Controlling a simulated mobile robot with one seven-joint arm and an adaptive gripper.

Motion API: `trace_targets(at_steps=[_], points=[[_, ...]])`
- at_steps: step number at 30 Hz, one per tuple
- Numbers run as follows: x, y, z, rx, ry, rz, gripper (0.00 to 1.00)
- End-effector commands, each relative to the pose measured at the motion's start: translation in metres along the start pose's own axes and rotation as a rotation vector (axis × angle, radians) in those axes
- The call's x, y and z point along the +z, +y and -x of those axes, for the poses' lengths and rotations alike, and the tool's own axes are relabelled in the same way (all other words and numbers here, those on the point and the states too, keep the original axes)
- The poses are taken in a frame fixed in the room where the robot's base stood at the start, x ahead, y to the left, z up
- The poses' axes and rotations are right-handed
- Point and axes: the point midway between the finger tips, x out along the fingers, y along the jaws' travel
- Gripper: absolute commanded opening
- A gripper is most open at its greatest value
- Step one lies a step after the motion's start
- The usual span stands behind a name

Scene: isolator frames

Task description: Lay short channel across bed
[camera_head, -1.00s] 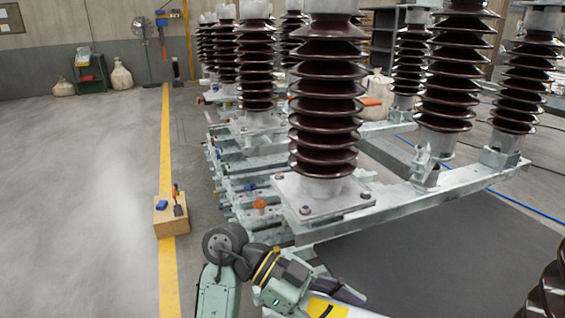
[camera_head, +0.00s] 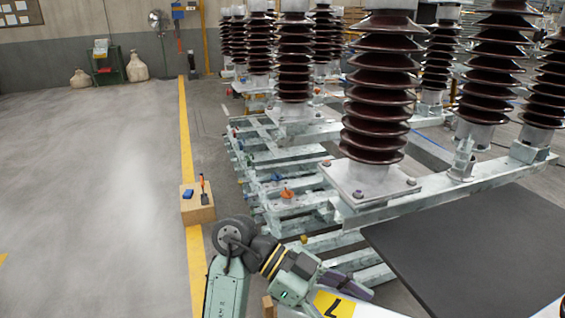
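My gripper (camera_head: 345,284) is at the bottom middle of the head view, at the end of my green and black arm. Only a dark finger part shows clearly, so its opening and any hold are unclear. Right behind it are pale galvanised steel channels (camera_head: 340,240), laid in rows as a low frame that looks like the bed. Several channels run crosswise on the rails further back. I cannot tell which piece is the short channel. It may be hidden behind the arm.
Tall brown ribbed insulators (camera_head: 383,90) stand on steel beams to the right. A dark mat (camera_head: 470,250) lies at right. A wooden block (camera_head: 198,208) with small tools stands by the yellow floor line (camera_head: 188,140). The grey floor (camera_head: 90,190) at left is open.

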Motion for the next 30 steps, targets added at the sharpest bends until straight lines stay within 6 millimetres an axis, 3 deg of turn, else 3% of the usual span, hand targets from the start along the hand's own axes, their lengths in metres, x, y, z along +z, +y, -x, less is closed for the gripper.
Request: trace_targets(at_steps=[5, 14, 20, 30], points=[[-0.002, 0.0, 0.001, -0.002, 0.005, -0.002, 0.01], [0.043, -0.016, 0.009, -0.21, 0.009, 0.085, 0.01], [0.087, -0.033, 0.016, -0.421, 0.011, 0.174, 0.01], [0.181, -0.067, 0.032, -0.862, 0.008, 0.358, 0.01]])
